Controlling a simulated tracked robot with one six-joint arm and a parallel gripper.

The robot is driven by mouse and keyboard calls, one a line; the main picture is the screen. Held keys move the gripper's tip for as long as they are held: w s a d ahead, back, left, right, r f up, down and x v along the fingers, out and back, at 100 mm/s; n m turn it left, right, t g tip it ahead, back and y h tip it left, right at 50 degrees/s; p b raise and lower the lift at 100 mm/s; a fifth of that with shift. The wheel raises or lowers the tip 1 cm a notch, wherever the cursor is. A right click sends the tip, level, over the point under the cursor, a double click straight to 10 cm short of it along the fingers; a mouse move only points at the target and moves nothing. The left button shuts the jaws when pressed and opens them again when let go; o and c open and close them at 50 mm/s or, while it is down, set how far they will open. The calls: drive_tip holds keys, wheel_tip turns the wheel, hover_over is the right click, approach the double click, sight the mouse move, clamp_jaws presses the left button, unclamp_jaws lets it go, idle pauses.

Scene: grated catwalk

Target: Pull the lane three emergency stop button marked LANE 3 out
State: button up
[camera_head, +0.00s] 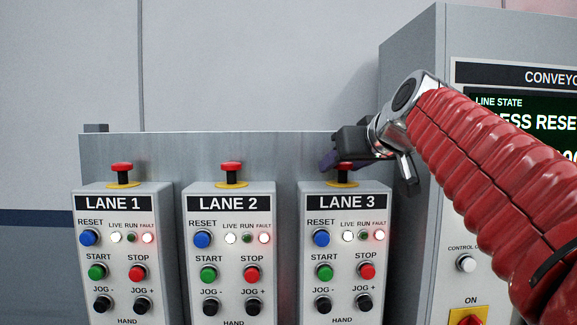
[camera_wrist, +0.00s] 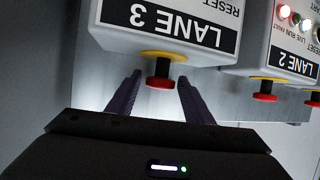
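The LANE 3 box (camera_head: 345,240) is the right one of three grey boxes in the head view. Its red mushroom emergency stop button (camera_head: 344,165) stands on a yellow collar on top, partly covered by my gripper (camera_head: 335,155). The wrist view shows the LANE 3 box (camera_wrist: 165,25) upside down, with the red button (camera_wrist: 160,82) on a dark stem. My gripper (camera_wrist: 159,78) is open there, one dark finger on each side of the button. Gaps show between the fingers and the button, which appears untouched.
The LANE 2 (camera_head: 229,250) and LANE 1 (camera_head: 124,250) boxes stand to the left, each with its own red button on top. A grey panel (camera_head: 200,150) rises behind them. A taller conveyor cabinet (camera_head: 410,75) with a screen stands at right, close to my arm.

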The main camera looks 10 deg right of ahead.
drive_tip(key=shift+o, duration=0.3)
drive_tip(key=v, duration=1.3)
drive_tip(key=shift+s, duration=0.35)
drive_tip(key=shift+d+r, duration=0.1)
wheel_tip(320, 180, down, 21)
drive_tip(key=s+d+m+g+h, duration=0.1)
drive_tip(key=d+m+g, duration=0.1)
drive_tip(key=m+g, duration=0.2)
drive_tip(key=s+a+f+n+g, duration=0.1)
drive_tip(key=s+a+f, duration=0.3)
drive_tip(key=f, duration=0.4)
drive_tip(key=s+a+f+n+g, duration=0.1)
drive_tip(key=s+a+f, duration=0.3)
drive_tip(key=f, duration=0.4)
drive_tip(key=s+a+f+n+g, duration=0.1)
drive_tip(key=s+a+f, duration=0.3)
drive_tip(key=f, duration=0.5)
drive_tip(key=shift+a+n+g+y, duration=0.4)
drive_tip(key=shift+a+g, duration=0.1)
drive_tip(key=shift+a, duration=0.25)
